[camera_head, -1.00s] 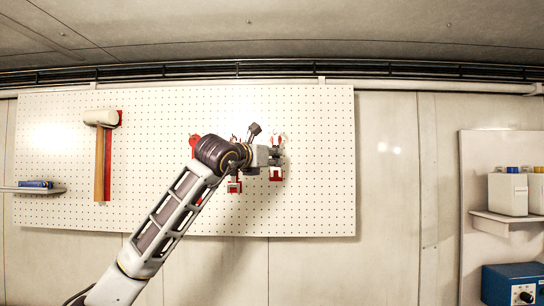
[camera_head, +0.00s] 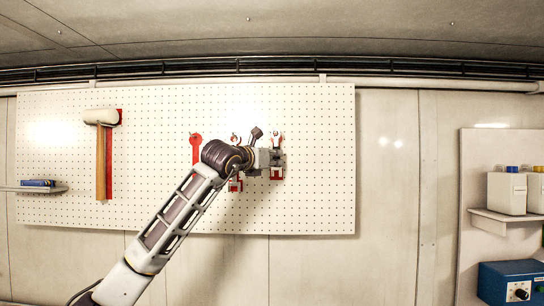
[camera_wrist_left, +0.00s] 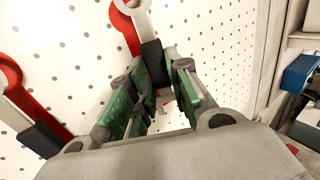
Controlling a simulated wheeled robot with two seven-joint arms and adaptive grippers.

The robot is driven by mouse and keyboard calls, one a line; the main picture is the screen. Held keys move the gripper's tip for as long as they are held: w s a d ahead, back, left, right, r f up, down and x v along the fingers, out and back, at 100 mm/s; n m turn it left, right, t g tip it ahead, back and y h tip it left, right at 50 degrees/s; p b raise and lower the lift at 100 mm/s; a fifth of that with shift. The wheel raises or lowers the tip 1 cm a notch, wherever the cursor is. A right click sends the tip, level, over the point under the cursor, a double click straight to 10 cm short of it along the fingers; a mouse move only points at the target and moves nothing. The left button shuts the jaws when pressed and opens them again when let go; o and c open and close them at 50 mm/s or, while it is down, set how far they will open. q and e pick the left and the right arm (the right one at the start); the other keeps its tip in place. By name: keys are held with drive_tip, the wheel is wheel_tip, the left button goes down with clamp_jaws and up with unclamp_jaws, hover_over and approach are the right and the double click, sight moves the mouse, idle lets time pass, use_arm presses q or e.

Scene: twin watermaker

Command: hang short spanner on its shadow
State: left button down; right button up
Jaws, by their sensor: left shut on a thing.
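My left gripper (camera_head: 277,158) is at the right part of the white pegboard, shut on a spanner. In the left wrist view the held spanner (camera_wrist_left: 152,54) has a pale metal ring end and a dark grip that runs down between my gripper's green-sided fingers (camera_wrist_left: 155,100). A red shadow (camera_wrist_left: 125,30) shows just left of its shaft, not fully covered by it. In the head view the spanner's upper end (camera_head: 277,139) shows above the fingers; its middle is hidden. I cannot tell whether it touches the board. My right gripper is not in view.
Left of the held spanner hangs another spanner with a dark grip (camera_wrist_left: 40,140), close to my wrist. A bare red shadow (camera_head: 196,147) and a hammer (camera_head: 101,118) are further left on the pegboard (camera_head: 320,210). A shelf with white containers (camera_head: 507,193) is at right.

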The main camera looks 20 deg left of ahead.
use_arm(q)
drive_tip(key=shift+w+a+f+b, duration=0.15)
drive_tip(key=shift+w+f+b, duration=0.35)
drive_tip(key=shift+w, duration=0.15)
drive_tip(key=shift+w, duration=0.1)
idle(0.4)
drive_tip(key=c, duration=1.3)
unclamp_jaws()
drive_tip(key=shift+o, duration=0.2)
drive_tip(key=v, duration=1.2)
drive_tip(key=shift+f, duration=0.1)
